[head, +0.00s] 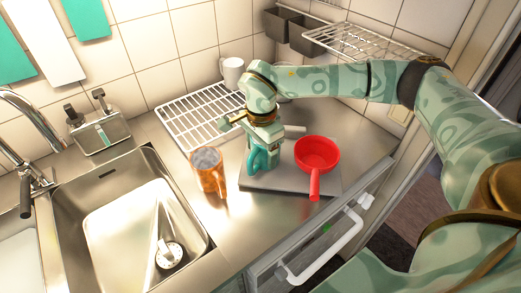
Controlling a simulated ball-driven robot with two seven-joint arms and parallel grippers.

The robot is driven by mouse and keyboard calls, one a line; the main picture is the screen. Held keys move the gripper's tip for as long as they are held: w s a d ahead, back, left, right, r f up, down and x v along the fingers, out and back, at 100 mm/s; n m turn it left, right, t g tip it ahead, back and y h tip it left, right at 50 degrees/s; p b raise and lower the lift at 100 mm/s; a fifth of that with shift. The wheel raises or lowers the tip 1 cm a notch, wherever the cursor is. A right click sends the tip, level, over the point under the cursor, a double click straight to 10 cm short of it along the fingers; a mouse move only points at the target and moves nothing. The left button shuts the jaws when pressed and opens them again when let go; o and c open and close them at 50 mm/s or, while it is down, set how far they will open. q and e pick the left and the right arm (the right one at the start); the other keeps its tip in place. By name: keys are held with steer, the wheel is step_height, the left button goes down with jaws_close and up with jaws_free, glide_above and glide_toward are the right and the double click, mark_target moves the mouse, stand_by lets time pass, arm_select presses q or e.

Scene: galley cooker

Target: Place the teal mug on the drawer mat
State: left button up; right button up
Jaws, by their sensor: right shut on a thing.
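My right gripper (264,133) reaches in from the right, points down and is shut on the teal mug (259,159). The mug looks upright, and the gripper hides its upper part. It is over the left part of a flat grey mat (288,179); I cannot tell whether its base touches the mat. A red saucepan (317,153) stands on the right part of the mat, its handle pointing to the front. My left gripper is not in view.
An orange mug (211,178) stands on the steel counter left of the mat. A white wire rack (196,119) and a white mug (232,72) are behind. The sink (125,225) is at left. A drawer handle (335,252) is in front. Bare counter lies right of the saucepan.

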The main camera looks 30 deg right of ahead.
steer(key=shift+r, duration=0.1)
steer(key=o, duration=1.1)
step_height(320, 180, up, 12)
steer(key=p, duration=0.2)
steer(key=shift+p, duration=0.4)
